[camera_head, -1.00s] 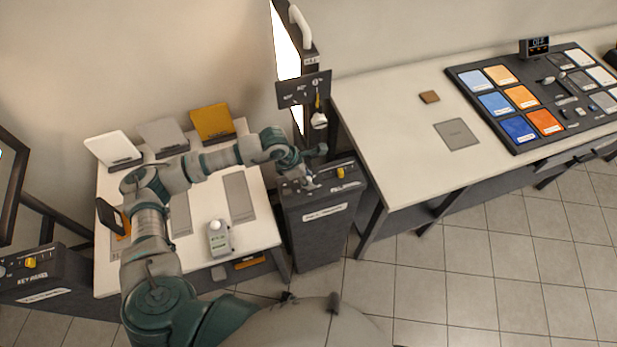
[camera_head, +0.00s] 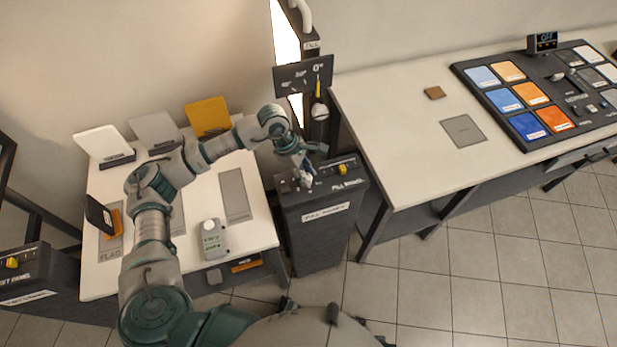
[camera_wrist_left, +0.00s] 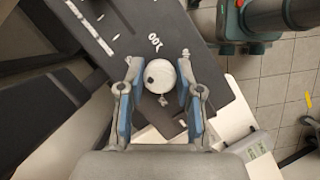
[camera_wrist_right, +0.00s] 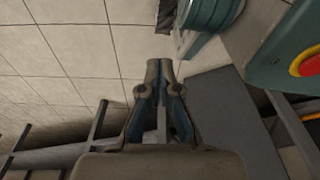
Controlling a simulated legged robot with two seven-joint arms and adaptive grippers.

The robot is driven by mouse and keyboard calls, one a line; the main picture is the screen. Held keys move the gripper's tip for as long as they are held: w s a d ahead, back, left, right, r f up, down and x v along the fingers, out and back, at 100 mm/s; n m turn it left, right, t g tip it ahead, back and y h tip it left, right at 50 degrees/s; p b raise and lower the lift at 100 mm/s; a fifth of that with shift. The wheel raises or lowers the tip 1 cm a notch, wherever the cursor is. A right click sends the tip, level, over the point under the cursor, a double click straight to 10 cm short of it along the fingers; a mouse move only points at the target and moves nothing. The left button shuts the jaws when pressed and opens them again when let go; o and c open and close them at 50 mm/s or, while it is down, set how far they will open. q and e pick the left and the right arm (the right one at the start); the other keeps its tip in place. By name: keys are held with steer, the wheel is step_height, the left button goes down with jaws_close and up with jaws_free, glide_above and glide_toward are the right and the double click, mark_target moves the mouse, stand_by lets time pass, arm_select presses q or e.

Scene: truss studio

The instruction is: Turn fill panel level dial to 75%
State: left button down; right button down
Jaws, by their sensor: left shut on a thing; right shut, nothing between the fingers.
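The fill panel (camera_head: 318,235) is a dark pedestal with a labelled front and a sloped top, at the middle of the head view. My left gripper (camera_head: 304,176) is over the left part of its top. In the left wrist view, the white round dial (camera_wrist_left: 160,76) with a dark spot sits between the blue-padded fingers of my left gripper (camera_wrist_left: 159,68), which are shut on it. White marks and a "100" lie on the panel face around it. The exact dial setting cannot be read. My right gripper (camera_wrist_right: 160,66) is shut and empty above the floor.
A yellow knob (camera_head: 342,169) sits on the panel top, right of my left gripper. A dark sign board (camera_head: 303,74) stands behind. A white table (camera_head: 400,150) is at right, and a smaller table with several stands (camera_head: 209,117) at left.

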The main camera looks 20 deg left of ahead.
arm_select(q)
steer(key=shift+w+a+f+m+g+b, duration=0.1)
steer(key=shift+f+m+g+b, duration=0.15)
steer(key=shift+m+b, duration=0.35)
steer(key=shift+a+f+m+g+b, duration=0.15)
steer(key=shift+m+g+b, duration=0.1)
steer(key=shift+m+b, duration=0.35)
steer(key=m+b, duration=0.2)
steer(key=shift+r+m+g+y, duration=0.2)
steer(key=shift+m+g+y, duration=0.1)
steer(key=shift+g+y, duration=0.1)
steer(key=shift+r+m, duration=0.15)
steer(key=shift+m, duration=0.15)
arm_select(e)
steer(key=w+a+r, duration=0.1)
steer(key=w+r, duration=0.6)
steer(key=r, duration=0.5)
steer(key=shift+w+t, duration=0.25)
steer(key=shift+t, duration=0.15)
arm_select(q)
steer(key=shift+w, duration=0.1)
arm_select(e)
steer(key=shift+f, duration=0.1)
arm_select(q)
steer(key=c, duration=0.8)
jaws_free()
steer(key=shift+w+a, duration=0.1)
arm_select(e)
steer(key=shift+w+a, duration=0.2)
steer(key=shift+a, duration=0.05)
